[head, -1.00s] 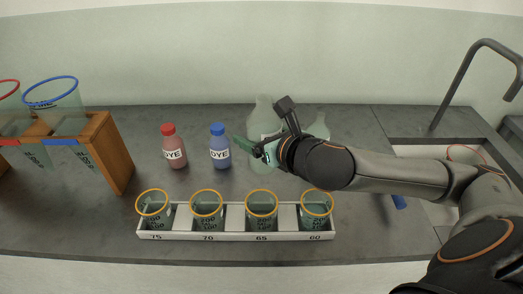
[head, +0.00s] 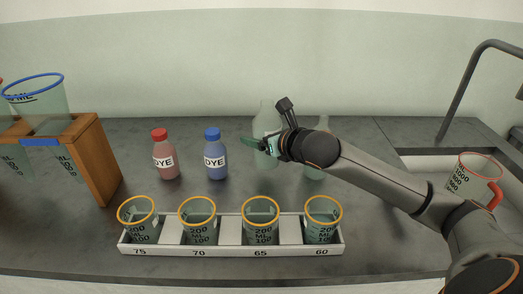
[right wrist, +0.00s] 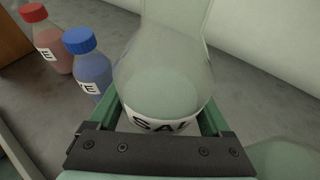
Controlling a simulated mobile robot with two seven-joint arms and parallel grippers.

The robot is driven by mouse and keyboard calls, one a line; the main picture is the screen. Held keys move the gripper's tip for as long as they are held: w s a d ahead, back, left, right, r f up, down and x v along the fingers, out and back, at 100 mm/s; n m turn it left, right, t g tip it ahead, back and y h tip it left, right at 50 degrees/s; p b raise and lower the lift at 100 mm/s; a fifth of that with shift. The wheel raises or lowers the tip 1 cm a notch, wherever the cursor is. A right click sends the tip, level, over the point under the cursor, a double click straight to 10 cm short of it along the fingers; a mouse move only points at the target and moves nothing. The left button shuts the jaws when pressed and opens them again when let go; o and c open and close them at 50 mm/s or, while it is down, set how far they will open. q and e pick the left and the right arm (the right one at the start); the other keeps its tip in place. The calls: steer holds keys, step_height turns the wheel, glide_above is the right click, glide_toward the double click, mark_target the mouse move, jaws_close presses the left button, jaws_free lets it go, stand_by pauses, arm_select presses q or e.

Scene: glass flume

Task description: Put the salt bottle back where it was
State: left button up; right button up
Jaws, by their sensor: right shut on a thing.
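The salt bottle (head: 264,117) is a pale, clear bottle near the back of the counter, right of the dye bottles. My right gripper (head: 265,146) is shut on it. In the right wrist view, the salt bottle (right wrist: 163,85) is between the two green fingers, its "SAL…" label partly covered by the gripper (right wrist: 155,130). It looks upright in the head view; I cannot tell whether its base touches the counter. My left gripper is not in view.
A red-capped dye bottle (head: 164,158) and a blue-capped one (head: 215,158) stand left. A white rack (head: 230,250) holds several orange-rimmed beakers in front. Another pale bottle (head: 322,135) is partly behind my arm. A wooden stand (head: 95,160) is left; a red-rimmed jug (head: 476,175) is at the sink.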

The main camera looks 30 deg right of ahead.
steer(key=shift+w+d+f, duration=0.1)
steer(key=shift+f, duration=0.1)
steer(key=f, duration=0.2)
steer(key=f+b, duration=0.1)
steer(key=shift+w+d+f, duration=0.15)
steer(key=shift+w+f, duration=0.1)
steer(key=shift+f, duration=0.15)
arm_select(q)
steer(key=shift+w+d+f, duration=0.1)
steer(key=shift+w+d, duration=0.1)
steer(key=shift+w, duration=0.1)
arm_select(e)
steer(key=shift+f, duration=0.1)
steer(key=o, duration=1.2)
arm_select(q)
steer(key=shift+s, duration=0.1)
